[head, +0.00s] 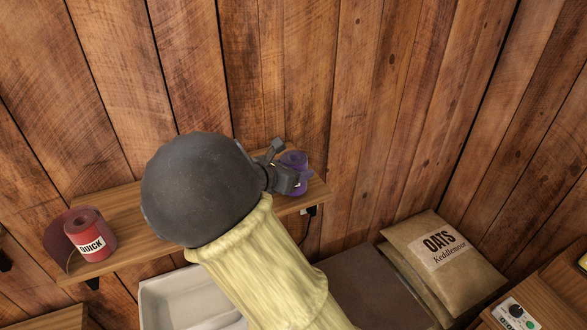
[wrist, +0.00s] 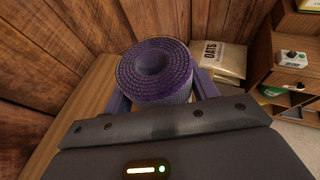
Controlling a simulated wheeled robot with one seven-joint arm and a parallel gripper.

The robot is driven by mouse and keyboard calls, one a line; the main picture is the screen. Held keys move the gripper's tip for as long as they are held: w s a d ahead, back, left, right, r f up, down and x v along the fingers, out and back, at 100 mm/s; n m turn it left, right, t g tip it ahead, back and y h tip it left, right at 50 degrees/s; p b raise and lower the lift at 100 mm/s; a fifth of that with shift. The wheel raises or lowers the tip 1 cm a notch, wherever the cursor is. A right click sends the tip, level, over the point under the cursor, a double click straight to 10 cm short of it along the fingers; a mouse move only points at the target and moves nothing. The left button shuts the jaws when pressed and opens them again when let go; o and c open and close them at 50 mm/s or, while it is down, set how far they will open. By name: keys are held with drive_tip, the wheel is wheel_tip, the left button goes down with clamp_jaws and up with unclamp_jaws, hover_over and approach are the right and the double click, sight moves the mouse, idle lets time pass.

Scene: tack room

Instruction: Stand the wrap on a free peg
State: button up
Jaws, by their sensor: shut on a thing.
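A purple rolled wrap (head: 293,160) is at the right end of the wooden wall shelf (head: 125,205). My gripper (head: 290,180) is shut on it. In the wrist view the wrap (wrist: 155,72) stands roughly upright between the two fingers, its spiral top and central hole facing the camera. I cannot tell whether its underside touches the shelf. A red wrap (head: 90,236) with a QUICK label stands at the shelf's left end. No bare peg can be made out; my arm hides the middle of the shelf.
A plank wall rises behind the shelf. Below are a white basin (head: 185,300) and a brown oats sack (head: 440,262) at the right. A wooden unit (head: 550,300) with a small control box (head: 515,314) stands at the lower right.

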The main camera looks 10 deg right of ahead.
drive_tip(key=shift+f+b, duration=0.35)
drive_tip(key=shift+f, duration=0.2)
drive_tip(key=o, duration=0.8)
drive_tip(key=shift+c, duration=0.2)
drive_tip(key=shift+p+v, duration=2.5)
drive_tip(key=shift+v, duration=1.65)
drive_tip(key=p+v, duration=0.1)
drive_tip(key=v, duration=0.1)
drive_tip(key=shift+s+a+r+p, duration=0.2)
drive_tip(key=shift+a+p, duration=0.05)
drive_tip(key=shift+p, duration=0.05)
drive_tip(key=shift+d, duration=0.1)
drive_tip(key=shift+s, duration=0.1)
